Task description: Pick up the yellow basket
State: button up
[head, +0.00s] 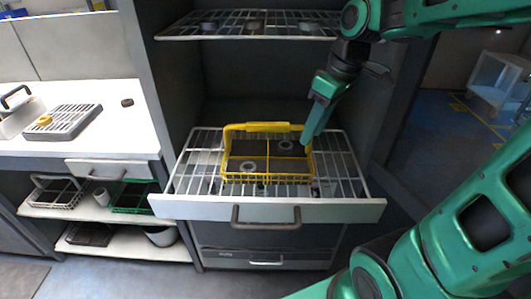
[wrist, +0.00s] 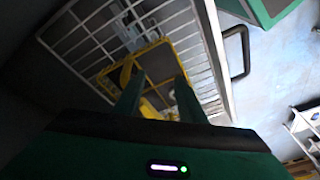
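The yellow basket (head: 267,178) is a wire basket with a raised handle (head: 255,127). It stands upright on the pulled-out wire rack drawer (head: 345,178). My gripper (head: 308,138) points down at the right end of the handle, in front of the basket's right side. In the wrist view, the two fingers of my gripper (wrist: 156,82) are apart, and yellow parts of the basket (wrist: 150,108) show between and beyond them. I cannot tell whether a finger touches the handle. The handle's right end is partly hidden by the gripper.
A wire shelf (head: 240,37) with small round items is above the drawer. Cabinet walls close in the sides and back. A white counter (head: 100,125) with a grey rack (head: 65,122) is at left, with shelves of baskets below. Open floor lies at right.

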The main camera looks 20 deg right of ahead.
aim_at(269, 123)
jog(key=w+a+r+n+y, duration=0.2)
jog(key=w+a+r+n, duration=0.1)
jog(key=w+a+n, duration=0.55)
jog(key=shift+m, duration=0.45)
jog(key=f, duration=0.1)
jog(key=w+d+f, duration=0.2)
jog(key=f, duration=0.1)
jog(key=shift+d, duration=0.1)
jog(key=shift+w+f, duration=0.2)
jog(key=shift+f, duration=0.55)
jog(key=shift+x, duration=3)
jog(key=shift+s, duration=0.2)
grip_shut()
jog(key=shift+r, duration=0.1)
